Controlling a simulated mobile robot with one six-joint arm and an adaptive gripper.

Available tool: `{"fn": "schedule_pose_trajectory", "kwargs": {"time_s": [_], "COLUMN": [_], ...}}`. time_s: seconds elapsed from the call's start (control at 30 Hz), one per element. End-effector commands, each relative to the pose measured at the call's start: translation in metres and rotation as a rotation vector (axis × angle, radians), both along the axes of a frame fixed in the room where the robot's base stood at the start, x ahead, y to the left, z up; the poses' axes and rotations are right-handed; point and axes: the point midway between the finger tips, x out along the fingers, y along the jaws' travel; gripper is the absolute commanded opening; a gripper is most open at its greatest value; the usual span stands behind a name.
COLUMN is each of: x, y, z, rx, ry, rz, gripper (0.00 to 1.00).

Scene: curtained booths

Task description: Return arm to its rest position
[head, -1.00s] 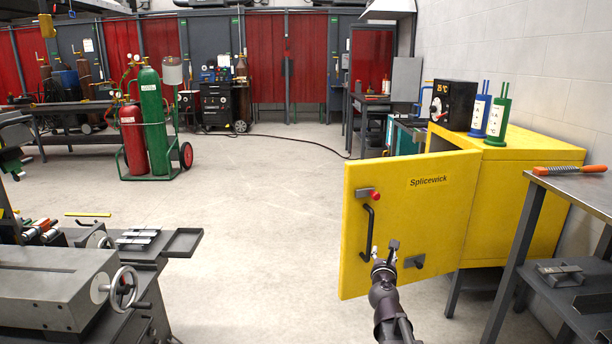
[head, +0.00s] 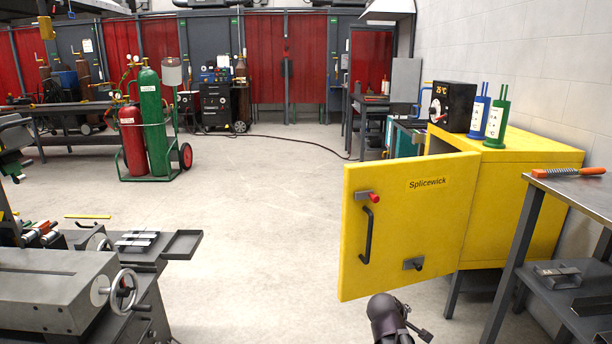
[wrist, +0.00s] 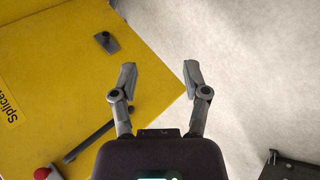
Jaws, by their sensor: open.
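My gripper (wrist: 160,85) is open and empty in the wrist view, its two fingers spread apart over the yellow door and the pale floor. In the head view my arm shows at the bottom, below the yellow cabinet door (head: 410,215), and a part of my gripper (head: 418,328) shows low beside it. The door, marked "Splicewick", stands swung open, with a black handle (head: 368,235), a red knob (head: 374,198) and a small latch (head: 413,264). The door also shows in the wrist view (wrist: 60,75). My gripper is apart from the handle.
The yellow cabinet (head: 545,200) carries a black gauge box (head: 455,107) and blue and green holders. A metal table (head: 580,190) with an orange-handled tool stands at right. A lathe-like machine (head: 60,290) stands at left. The middle floor (head: 260,230) is clear.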

Motion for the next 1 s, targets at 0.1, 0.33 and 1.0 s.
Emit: {"fn": "schedule_pose_trajectory", "kwargs": {"time_s": [0.1,0.33,1.0], "x": [-0.031,-0.074,-0.122], "y": [0.018,0.053,0.096], "z": [-0.020,-0.042,-0.024], "rx": [0.219,0.504,0.736], "ry": [0.050,0.164,0.337], "rz": [-0.180,-0.450,-0.726], "gripper": [0.60,0.60,0.60]}}
